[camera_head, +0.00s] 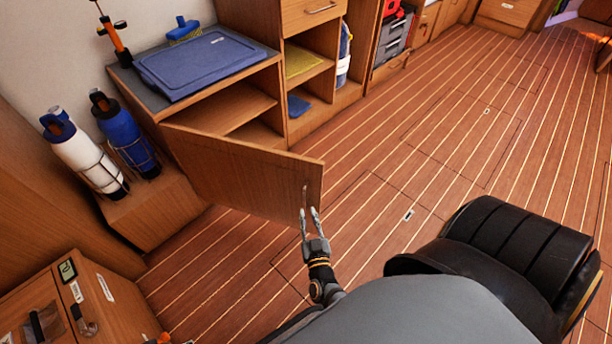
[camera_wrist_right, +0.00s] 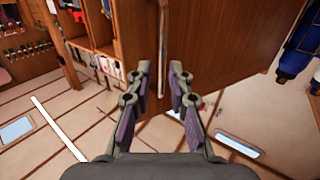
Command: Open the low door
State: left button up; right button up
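The low door (camera_head: 240,172) is a brown wooden panel hinged at the left side of the low cabinet (camera_head: 225,92). It stands swung out over the floor, and the cabinet's shelf space shows behind it. A thin upright handle (camera_head: 305,194) is near the door's free edge. My right gripper (camera_head: 309,212) is at this handle. In the right wrist view the handle (camera_wrist_right: 162,55) runs between the two parted fingers (camera_wrist_right: 160,72), with gaps on both sides, in front of the door (camera_wrist_right: 215,50). My left gripper is out of view.
White (camera_head: 82,150) and blue (camera_head: 122,132) bottles stand in wire racks left of the door. A blue lid or tray (camera_head: 200,65) lies on the cabinet top. A wooden unit (camera_head: 85,305) is at the lower left. The plank floor (camera_head: 430,130) right of the door is clear.

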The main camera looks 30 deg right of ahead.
jog(key=shift+v, duration=0.8)
jog(key=shift+c, duration=0.3)
